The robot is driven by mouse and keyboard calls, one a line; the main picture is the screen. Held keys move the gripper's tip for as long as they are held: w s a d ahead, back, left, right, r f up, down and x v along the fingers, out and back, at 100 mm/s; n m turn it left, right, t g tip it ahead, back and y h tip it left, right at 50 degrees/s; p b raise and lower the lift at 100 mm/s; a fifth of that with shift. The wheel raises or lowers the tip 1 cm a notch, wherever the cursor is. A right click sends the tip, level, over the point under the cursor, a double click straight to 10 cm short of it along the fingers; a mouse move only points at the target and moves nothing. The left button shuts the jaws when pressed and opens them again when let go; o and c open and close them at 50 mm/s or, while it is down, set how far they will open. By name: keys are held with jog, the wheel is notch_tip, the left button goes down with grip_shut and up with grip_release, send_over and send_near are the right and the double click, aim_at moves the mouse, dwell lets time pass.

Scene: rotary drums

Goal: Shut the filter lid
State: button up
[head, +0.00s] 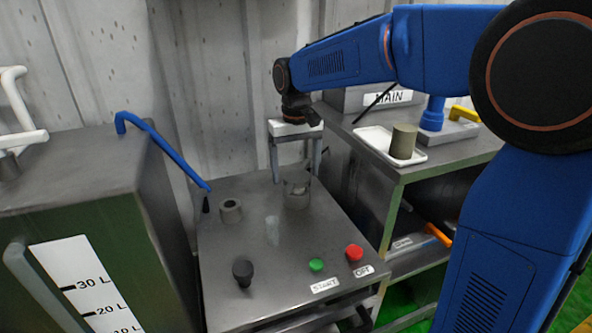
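My gripper (297,172) points down over the back of the grey metal panel (225,270). Its two fingers are spread apart, and nothing shows clasped between them. A clear cylinder (297,195) with something pale inside stands on the panel just below the fingers; I cannot tell whether they touch it. A smaller clear piece (272,230) stands in front of it. A short grey ring with an open hole (230,210) sits to the left. No part is labelled as the filter, and I cannot tell which piece is its lid.
A black knob (242,272), a green START button (316,265) and a red button (354,253) sit along the panel's front. A blue bent bar (160,142) slopes down from the left tank (80,170). At right, a bench (455,155) holds a white tray (375,137) with an olive cylinder (403,141).

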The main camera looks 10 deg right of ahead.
aim_at(296, 176)
notch_tip(296, 176, up, 17)
jog(key=shift+r, duration=0.15)
dwell(0.7)
jog(key=shift+s, duration=0.1)
